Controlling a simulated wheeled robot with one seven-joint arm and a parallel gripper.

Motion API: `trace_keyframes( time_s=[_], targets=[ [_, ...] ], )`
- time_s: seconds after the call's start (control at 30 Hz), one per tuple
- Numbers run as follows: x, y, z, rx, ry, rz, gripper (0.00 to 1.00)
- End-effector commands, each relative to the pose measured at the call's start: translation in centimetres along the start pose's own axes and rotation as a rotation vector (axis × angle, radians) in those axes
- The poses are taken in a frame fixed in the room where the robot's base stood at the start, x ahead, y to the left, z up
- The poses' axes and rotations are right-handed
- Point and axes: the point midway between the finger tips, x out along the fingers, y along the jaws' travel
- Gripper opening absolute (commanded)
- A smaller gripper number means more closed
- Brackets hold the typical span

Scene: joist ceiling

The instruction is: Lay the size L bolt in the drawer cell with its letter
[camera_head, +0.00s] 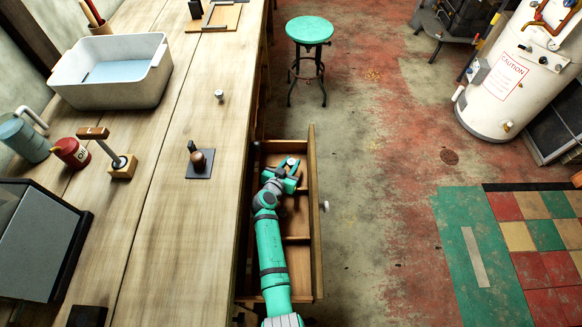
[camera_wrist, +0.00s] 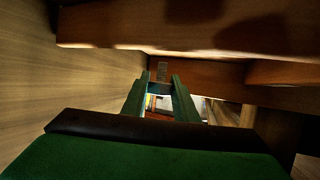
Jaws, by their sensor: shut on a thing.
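The open drawer (camera_head: 313,215) juts from the right side of the workbench, with wooden partitions making several cells. My gripper (camera_head: 289,174) is inside its far part, low among the walls. In the wrist view my gripper's two green fingers (camera_wrist: 160,98) stand a little apart, shut on a small dark piece (camera_wrist: 160,88) between their tips. I take it for the bolt, but its shape and letter cannot be read. A small plate (camera_wrist: 162,71) shows on the wood just beyond the fingertips; its letter is not legible. My arm hides part of the cells.
A small metal piece (camera_head: 219,95) stands on the bench (camera_head: 150,200). A dark pad (camera_head: 200,170) with a brown knob lies nearer. A white basin (camera_head: 112,98), an oil can (camera_head: 71,152) and a grey box (camera_head: 37,240) stand left.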

Motion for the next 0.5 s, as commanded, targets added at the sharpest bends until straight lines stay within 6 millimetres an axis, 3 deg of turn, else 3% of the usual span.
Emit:
trace_keyframes(
  time_s=[0.2, 0.5],
  targets=[
    [0.9, 0.0, 2.2, -0.001, -0.001, 0.000, 0.03],
    [1.0, 0.0, 2.4, -0.001, 0.000, 0.000, 0.03]
  ],
)
